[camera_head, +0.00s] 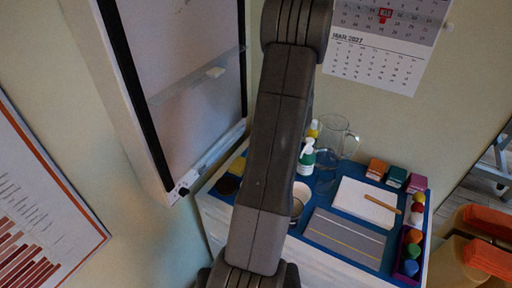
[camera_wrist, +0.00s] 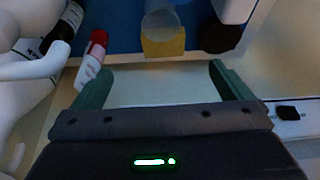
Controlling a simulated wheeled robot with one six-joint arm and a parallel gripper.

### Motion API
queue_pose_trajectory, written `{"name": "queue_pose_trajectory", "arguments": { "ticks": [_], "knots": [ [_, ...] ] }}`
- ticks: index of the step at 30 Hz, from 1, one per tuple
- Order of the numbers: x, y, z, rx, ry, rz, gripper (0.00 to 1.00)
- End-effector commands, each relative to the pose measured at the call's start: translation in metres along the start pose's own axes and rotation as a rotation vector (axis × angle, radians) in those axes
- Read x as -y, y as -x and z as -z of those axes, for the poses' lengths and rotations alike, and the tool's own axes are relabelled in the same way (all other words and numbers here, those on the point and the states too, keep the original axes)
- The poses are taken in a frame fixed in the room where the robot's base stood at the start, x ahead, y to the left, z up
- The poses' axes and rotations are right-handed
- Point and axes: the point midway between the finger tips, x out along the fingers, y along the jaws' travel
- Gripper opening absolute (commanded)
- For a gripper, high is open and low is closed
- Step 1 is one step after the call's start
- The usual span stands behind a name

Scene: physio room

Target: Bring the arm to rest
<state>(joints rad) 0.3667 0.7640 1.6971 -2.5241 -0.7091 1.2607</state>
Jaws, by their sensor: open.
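My arm (camera_head: 275,150) stands bent across the middle of the head view, in front of the table, and it hides part of the tabletop. My gripper (camera_wrist: 161,67) shows in the wrist view with its two green fingers wide apart and nothing between them. It is outside what I can make out in the head view. Beyond the fingertips lie the table's pale edge and a blue mat (camera_wrist: 118,22) with several objects. A white bottle with a red cap (camera_wrist: 94,58) is just beyond the left finger. A yellow block (camera_wrist: 164,44) and a dark round thing (camera_wrist: 220,39) are beyond the gap and the right finger.
The table holds a glass jug (camera_head: 335,141), a green-and-white bottle (camera_head: 306,158), a white pad (camera_head: 362,203), a grey striped mat (camera_head: 343,239), small boxes (camera_head: 396,177) and a purple tray of coloured balls (camera_head: 409,262). A whiteboard (camera_head: 184,75) hangs left. Orange-topped items (camera_head: 488,258) stand right.

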Motion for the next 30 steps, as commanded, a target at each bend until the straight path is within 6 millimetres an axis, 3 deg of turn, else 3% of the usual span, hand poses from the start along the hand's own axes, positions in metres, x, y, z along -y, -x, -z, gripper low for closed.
{"name": "queue_pose_trajectory", "arguments": {
  "ticks": [8,13,30],
  "knots": [
    [0.000,-0.001,0.000,0.000,0.000,0.001,0.98],
    [0.001,-0.015,-0.001,0.000,0.001,0.004,0.98],
    [0.006,-0.126,-0.003,0.001,0.000,0.004,0.98]
  ]
}}
